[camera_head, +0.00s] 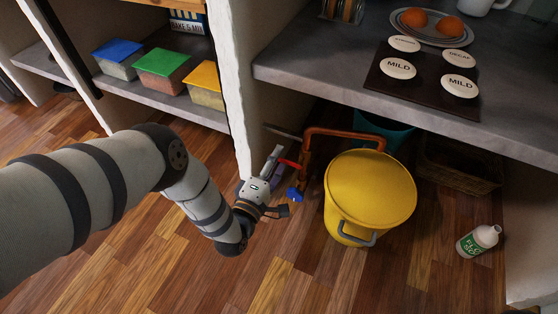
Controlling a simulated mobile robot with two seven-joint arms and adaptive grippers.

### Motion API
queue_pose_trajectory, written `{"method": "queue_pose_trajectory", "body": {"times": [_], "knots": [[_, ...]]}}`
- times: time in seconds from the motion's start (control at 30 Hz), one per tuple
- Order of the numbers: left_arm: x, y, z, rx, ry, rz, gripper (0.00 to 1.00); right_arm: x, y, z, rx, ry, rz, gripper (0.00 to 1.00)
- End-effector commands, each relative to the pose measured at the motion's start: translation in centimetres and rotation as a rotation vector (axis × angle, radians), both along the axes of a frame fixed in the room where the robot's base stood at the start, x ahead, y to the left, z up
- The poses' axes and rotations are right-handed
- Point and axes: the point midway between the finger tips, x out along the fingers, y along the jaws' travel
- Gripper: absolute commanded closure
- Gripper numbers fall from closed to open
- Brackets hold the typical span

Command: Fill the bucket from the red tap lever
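A copper pipe (345,134) with a tap runs under the counter. The tap has a red lever (289,163) and a blue lever (294,194). A yellow bucket-like container (370,187) with a grey handle stands on the floor just right of the tap; its top looks yellow and closed. A teal container (388,130) stands behind it, partly hidden by the counter. My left gripper (276,197) is low beside the tap, just left of the blue lever and below the red one. Contact and finger opening are unclear. My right gripper is out of view.
A masonry wall end (238,110) stands left of the tap. The grey counter (300,70) overhangs the pipe. A white bottle (479,240) and a dark basket (457,168) are at right. Lidded boxes (162,68) sit on the left shelf. The front wooden floor is clear.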

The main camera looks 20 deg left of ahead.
Motion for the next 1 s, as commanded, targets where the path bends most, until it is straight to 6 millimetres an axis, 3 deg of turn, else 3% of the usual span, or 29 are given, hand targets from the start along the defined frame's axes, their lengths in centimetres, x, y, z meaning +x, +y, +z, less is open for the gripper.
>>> {"method": "queue_pose_trajectory", "body": {"times": [0.33,0.5,0.7,1.0], "knots": [[0.8,0.0,0.1,0.0,0.0,0.0,0.67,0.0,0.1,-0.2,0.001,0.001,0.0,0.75],[0.8,-0.1,0.1,0.001,0.001,0.0,1.0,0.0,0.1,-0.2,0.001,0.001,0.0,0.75],[0.8,-0.1,0.1,0.007,0.0,-0.001,1.0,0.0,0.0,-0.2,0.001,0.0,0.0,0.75],[0.7,-0.3,1.7,0.27,-0.008,-0.002,1.0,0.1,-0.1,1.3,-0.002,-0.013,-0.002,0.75]]}}
